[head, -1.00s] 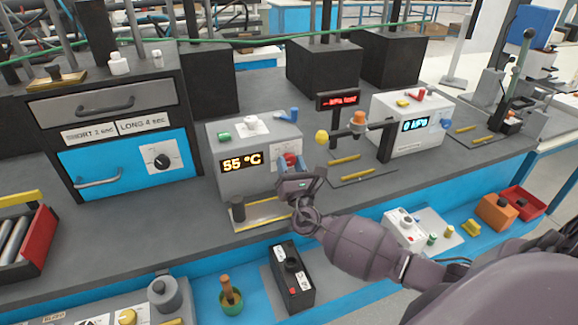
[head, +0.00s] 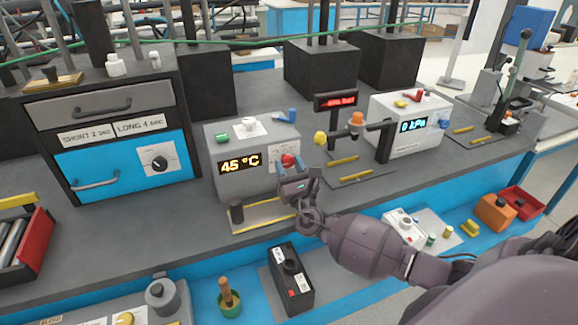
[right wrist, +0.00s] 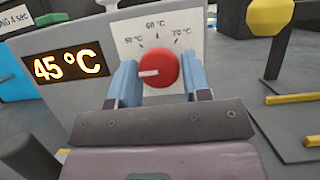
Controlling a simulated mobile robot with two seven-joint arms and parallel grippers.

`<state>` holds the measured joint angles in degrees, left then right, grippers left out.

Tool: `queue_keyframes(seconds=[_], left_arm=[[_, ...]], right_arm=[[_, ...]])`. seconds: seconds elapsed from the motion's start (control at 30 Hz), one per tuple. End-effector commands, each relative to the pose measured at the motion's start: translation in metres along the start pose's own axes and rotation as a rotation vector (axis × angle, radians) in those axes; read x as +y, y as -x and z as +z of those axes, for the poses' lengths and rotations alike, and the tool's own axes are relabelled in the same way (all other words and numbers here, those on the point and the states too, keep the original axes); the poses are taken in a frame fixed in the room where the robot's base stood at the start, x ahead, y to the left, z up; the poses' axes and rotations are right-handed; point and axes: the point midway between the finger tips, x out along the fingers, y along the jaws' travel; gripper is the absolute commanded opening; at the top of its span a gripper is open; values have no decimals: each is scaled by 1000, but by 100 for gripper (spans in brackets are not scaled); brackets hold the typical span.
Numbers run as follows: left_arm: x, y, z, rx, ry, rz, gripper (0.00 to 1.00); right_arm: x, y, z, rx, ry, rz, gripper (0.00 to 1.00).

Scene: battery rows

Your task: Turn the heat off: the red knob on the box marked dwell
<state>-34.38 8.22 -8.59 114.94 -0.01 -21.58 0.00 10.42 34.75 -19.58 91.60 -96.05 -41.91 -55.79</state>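The red knob (right wrist: 160,69) is on the front of a grey box (head: 225,148) whose display reads 45 °C. Its white pointer line points left, below the lowest mark of a temperature dial (right wrist: 157,38). I can read no "dwell" mark on this box. My right gripper (right wrist: 160,80) has its blue fingers on either side of the red knob, close against it. In the head view the knob (head: 287,160) shows just above my right gripper (head: 290,170). My left gripper is not in view.

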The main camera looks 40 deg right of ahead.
Motion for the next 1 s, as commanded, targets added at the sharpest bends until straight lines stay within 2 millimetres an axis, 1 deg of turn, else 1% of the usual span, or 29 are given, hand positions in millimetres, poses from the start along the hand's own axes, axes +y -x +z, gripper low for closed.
queue_keyframes(seconds=[0.03, 0.1, 0.37, 0.47, 0.57, 0.9, 1.0], left_arm=[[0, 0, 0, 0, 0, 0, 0], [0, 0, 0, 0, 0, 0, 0], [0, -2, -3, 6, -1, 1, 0], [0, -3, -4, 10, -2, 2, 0], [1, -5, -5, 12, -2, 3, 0], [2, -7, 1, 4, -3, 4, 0], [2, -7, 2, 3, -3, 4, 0]], right_arm=[[0, 0, 0, 1, 0, 0, 52], [0, 0, 0, 1, 0, 0, 63], [0, 0, 0, 0, -1, 0, 64], [0, 4, -1, 1, -1, 0, 64], [0, 14, -1, 2, -1, 0, 64], [0, 75, -2, 3, 0, 0, 64], [0, 89, -2, 3, -1, 0, 64]])
